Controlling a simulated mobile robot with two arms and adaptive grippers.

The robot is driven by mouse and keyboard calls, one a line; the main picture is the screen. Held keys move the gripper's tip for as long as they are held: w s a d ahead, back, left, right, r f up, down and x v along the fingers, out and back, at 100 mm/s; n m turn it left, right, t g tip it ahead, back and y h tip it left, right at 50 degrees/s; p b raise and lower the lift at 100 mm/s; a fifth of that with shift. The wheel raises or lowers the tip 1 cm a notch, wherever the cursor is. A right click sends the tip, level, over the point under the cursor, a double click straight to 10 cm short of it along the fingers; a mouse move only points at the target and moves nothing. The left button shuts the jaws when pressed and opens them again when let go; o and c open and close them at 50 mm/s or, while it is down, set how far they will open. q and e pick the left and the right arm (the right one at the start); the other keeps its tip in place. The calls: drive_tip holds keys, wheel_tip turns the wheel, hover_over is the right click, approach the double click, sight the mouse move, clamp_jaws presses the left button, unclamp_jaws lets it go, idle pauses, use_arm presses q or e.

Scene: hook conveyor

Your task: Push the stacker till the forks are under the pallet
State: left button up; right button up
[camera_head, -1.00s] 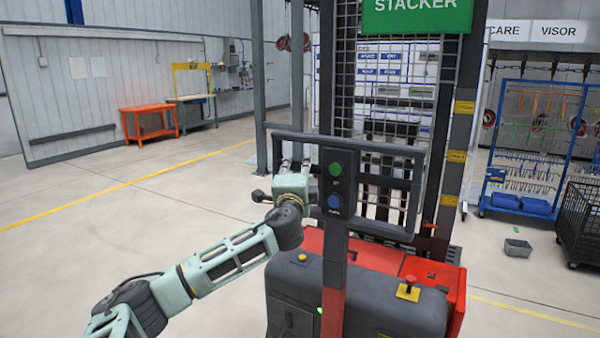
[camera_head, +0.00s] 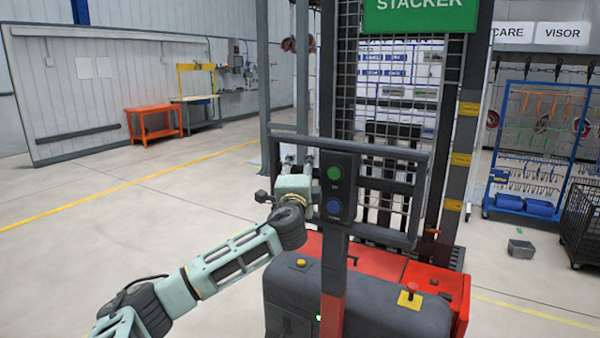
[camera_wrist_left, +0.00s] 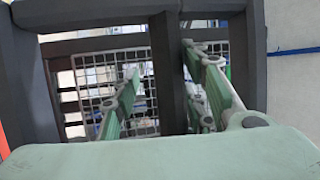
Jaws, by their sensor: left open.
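The stacker (camera_head: 385,309) stands in front of me, red and dark grey, with a tall mast, a mesh guard and a green STACKER sign (camera_head: 418,16). Its dark handle frame (camera_head: 400,150) carries a box with a green and a blue button (camera_head: 335,187). My left gripper (camera_head: 297,158) is open at the left part of this frame, left of the button box. In the left wrist view its two fingers (camera_wrist_left: 160,65) point at the frame, with a dark upright bar between them in the picture. I cannot tell whether they touch it. The forks and pallet are not discernible. My right gripper is out of view.
A blue rack (camera_head: 530,150) with hanging parts and blue bins stands at the right. An orange table (camera_head: 152,122) stands at the far left. The floor at the left is clear.

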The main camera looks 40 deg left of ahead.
use_arm(q)
drive_tip(key=shift+s+d+r, duration=0.2)
drive_tip(key=shift+s+r, duration=0.15)
drive_tip(key=shift+s, duration=0.05)
drive_tip(key=shift+s+d, duration=0.15)
drive_tip(key=shift+s, duration=0.05)
drive_tip(key=v, duration=1.1)
drive_tip(key=shift+f, duration=0.2)
drive_tip(key=shift+s, duration=0.1)
drive_tip(key=shift+d+f, duration=0.1)
